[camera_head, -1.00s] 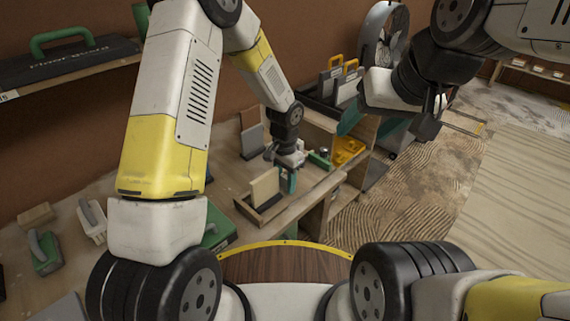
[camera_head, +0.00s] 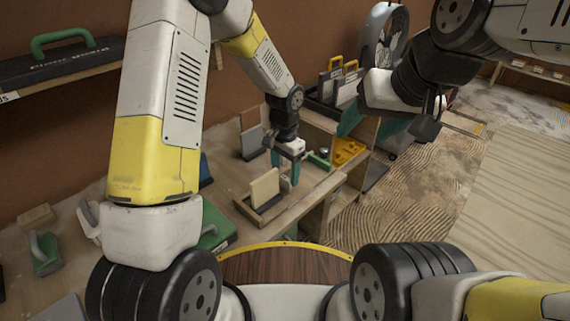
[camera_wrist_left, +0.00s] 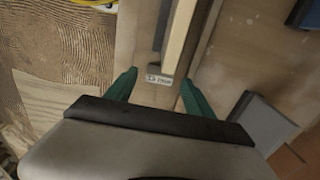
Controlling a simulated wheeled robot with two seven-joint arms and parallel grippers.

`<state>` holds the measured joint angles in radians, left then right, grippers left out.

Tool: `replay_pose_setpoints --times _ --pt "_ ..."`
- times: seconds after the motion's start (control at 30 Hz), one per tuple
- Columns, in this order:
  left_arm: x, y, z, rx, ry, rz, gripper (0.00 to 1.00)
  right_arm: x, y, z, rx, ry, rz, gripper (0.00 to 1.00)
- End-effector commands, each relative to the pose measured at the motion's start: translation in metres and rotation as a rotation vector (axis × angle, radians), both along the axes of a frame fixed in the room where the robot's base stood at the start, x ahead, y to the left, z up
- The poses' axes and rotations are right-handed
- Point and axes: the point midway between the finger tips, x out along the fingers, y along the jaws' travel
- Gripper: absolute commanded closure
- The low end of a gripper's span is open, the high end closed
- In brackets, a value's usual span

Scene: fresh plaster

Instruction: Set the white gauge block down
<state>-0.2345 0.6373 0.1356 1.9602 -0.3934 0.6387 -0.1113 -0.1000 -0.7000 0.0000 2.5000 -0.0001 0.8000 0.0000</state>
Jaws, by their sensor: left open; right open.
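The off-white gauge block (camera_head: 264,188) stands upright in a wooden tray (camera_head: 246,208) on the bench. In the left wrist view the block (camera_wrist_left: 181,36) shows as a pale upright slab beside a dark grey piece, with a small size label (camera_wrist_left: 159,79) at the tray's near end. My left gripper (camera_head: 285,168) is open, its green fingers just beyond the block's right end. In the left wrist view its fingers (camera_wrist_left: 158,92) are spread apart, with nothing held between them. My right gripper (camera_head: 372,127) is open and empty, away to the right, in front of the shelf unit.
Grey slabs (camera_head: 251,141) stand behind the tray. A yellow item (camera_head: 347,151) and a small green one (camera_head: 318,161) lie to its right. A fan (camera_head: 385,38) stands at the back.

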Motion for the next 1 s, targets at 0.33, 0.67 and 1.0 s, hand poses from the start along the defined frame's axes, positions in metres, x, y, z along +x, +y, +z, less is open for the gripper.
replay_pose_setpoints --times 0.33,0.67,1.0 --pt "0.001 0.000 0.066 -0.001 -0.002 0.000 0.38 0.000 0.000 0.000 0.000 0.000 0.000 0.38" --pt "-0.012 0.026 0.123 -0.023 -0.062 0.087 0.38 0.000 0.000 0.000 0.000 0.000 0.000 0.38" --pt "-0.091 0.099 0.234 -0.150 -0.255 0.394 0.38 0.000 0.000 0.000 0.000 0.000 0.000 0.38"
